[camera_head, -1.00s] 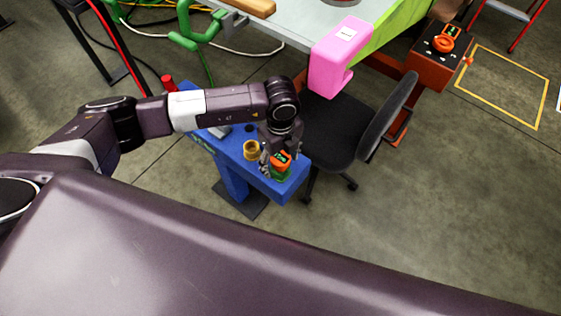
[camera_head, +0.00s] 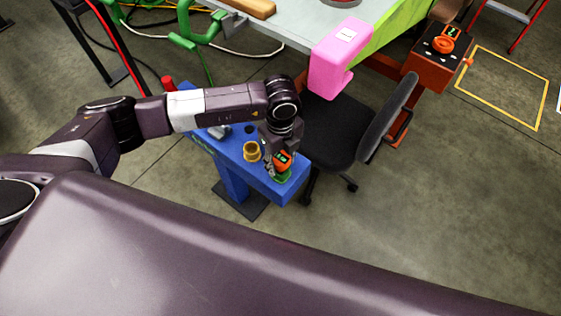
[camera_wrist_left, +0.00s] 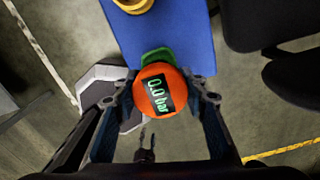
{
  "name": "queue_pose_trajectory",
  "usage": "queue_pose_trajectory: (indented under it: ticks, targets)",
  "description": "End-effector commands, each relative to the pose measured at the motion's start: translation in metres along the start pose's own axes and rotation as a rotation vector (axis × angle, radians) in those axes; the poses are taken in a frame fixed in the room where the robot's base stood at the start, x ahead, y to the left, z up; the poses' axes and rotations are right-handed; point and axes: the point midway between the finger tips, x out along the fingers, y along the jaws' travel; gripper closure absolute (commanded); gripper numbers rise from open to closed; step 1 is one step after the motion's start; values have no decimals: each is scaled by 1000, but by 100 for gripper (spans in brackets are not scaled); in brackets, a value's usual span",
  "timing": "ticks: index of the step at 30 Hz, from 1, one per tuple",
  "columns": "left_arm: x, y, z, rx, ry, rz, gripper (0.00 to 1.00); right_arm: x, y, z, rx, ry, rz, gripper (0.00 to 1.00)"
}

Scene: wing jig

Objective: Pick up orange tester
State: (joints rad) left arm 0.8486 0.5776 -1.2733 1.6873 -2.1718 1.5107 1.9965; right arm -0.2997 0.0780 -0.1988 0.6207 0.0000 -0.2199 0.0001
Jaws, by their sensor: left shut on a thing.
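The orange tester (camera_head: 283,158) is a round orange gauge with a dark display. In the left wrist view the tester (camera_wrist_left: 161,90) reads "0.0 bar" and sits between the two fingertips. My left gripper (camera_head: 277,160) is shut on it, and it also shows in the left wrist view (camera_wrist_left: 160,100). A green piece (camera_wrist_left: 157,57) shows just behind the tester, near the end of the blue stand (camera_head: 232,160). I cannot tell whether the tester touches the green piece. My right gripper is not in view.
A yellow-gold cup-like part (camera_head: 251,151) stands on the blue stand left of my gripper. A black chair (camera_head: 340,128) is close on the right. A pink block (camera_head: 338,60) is on the workbench edge behind.

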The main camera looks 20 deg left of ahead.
Motion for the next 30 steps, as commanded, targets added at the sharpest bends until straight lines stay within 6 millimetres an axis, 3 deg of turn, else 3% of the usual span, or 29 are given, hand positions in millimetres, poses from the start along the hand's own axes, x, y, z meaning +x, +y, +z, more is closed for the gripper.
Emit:
queue_pose_trajectory:
  ticks: [6, 14, 24, 30]
  targets:
    - [-30, -2, 1, 1, -2, -6, 84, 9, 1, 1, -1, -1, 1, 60]
    - [-27, 53, -13, 2, 0, 2, 84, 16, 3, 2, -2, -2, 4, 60]
    - [-27, 137, -36, 1, 0, 2, 84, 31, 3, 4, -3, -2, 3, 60]
    - [-28, 164, -43, -1, -1, 0, 84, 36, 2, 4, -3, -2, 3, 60]
